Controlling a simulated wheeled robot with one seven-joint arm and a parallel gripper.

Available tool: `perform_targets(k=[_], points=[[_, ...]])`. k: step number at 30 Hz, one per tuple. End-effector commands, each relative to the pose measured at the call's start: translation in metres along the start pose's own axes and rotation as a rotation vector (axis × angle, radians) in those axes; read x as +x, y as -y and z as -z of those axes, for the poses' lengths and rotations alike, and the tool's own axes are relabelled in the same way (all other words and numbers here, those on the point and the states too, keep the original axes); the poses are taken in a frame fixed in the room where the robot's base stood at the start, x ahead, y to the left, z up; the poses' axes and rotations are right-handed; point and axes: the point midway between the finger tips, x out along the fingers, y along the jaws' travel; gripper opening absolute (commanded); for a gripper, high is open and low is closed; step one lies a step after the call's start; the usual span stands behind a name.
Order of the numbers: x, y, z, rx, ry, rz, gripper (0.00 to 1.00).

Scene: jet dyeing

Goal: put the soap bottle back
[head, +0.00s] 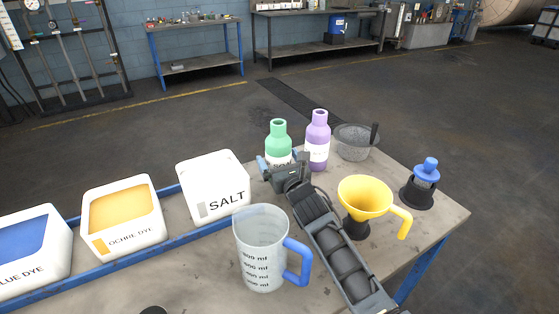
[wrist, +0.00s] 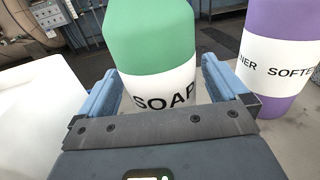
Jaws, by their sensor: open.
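The soap bottle (head: 277,136) is green with a white label and stands upright on the table beside the purple softener bottle. In the wrist view the soap bottle (wrist: 152,50) is large, with its SOAP label facing me. My gripper (head: 280,163) is at the soap bottle, and its lower part is hidden behind my gripper. In the wrist view the blue fingers of my gripper (wrist: 163,90) are apart, one on each side of the bottle. I cannot tell whether either finger touches it.
The softener bottle (head: 317,140) stands close on the right, and the salt box (head: 212,185) on the left. A mortar (head: 354,144), yellow funnel (head: 366,198), blue-topped item (head: 424,180) and measuring jug (head: 262,250) share the table (head: 195,275). The ochre dye box (head: 124,214) is farther left.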

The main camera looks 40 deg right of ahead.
Motion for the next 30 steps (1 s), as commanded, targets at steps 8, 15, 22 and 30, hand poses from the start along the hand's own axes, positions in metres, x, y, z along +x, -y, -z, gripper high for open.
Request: perform_targets(k=[8, 15, 22, 30], points=[[-0.017, 0.0, -0.002, 0.0, -0.002, 0.0, 1.0], [-0.066, -0.001, -0.002, 0.0, -0.002, -0.002, 1.0], [-0.104, 0.0, 0.0, -0.001, -0.002, -0.001, 1.0], [-0.12, 0.0, -0.002, 0.0, -0.001, 0.0, 1.0]])
